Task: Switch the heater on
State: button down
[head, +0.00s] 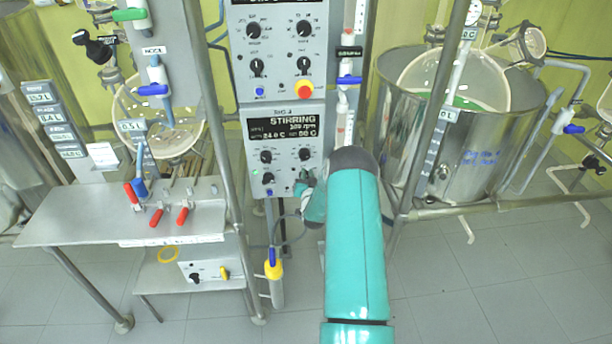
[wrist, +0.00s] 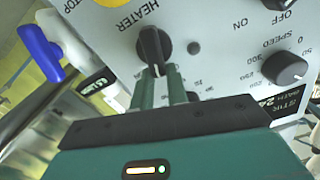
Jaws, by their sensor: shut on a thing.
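The heater knob (wrist: 153,48) is a black rotary knob on a pale panel, beside the printed word HEATER in the wrist view. My gripper (wrist: 161,88) is shut on the knob's lower end, with one green finger on each side. A pale mark shows on the knob near the fingers; I cannot tell from it whether the heater is on or off. In the head view my gripper (head: 304,186) is at the lower right of the control box (head: 284,150), whose lit display reads STIRRING. My gripper and arm hide the heater knob there.
A speed knob (wrist: 285,68) sits right of the fingers in the wrist view. A blue-handled valve (wrist: 40,52) stands at the left. In the head view, a steel bench (head: 95,225) with red-handled clamps is left, and a steel vessel (head: 400,140) is right.

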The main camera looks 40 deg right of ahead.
jog(key=m, duration=0.2)
jog(key=f+m, duration=0.1)
jog(key=m, duration=0.2)
jog(key=f+m, duration=0.1)
jog(key=m, duration=0.2)
jog(key=shift+s+d, duration=0.2)
jog(key=shift+s, duration=0.15)
jog(key=shift+w+a+m+y, duration=0.1)
jog(key=shift+m+y, duration=0.3)
jog(key=c, duration=1.4)
grip_release()
jog(key=shift+f, duration=0.1)
jog(key=shift+d+r, duration=0.25)
jog(key=shift+d, duration=0.05)
jog(key=v, duration=1.4)
jog(key=shift+a+f, duration=0.1)
jog(key=shift+f, duration=0.1)
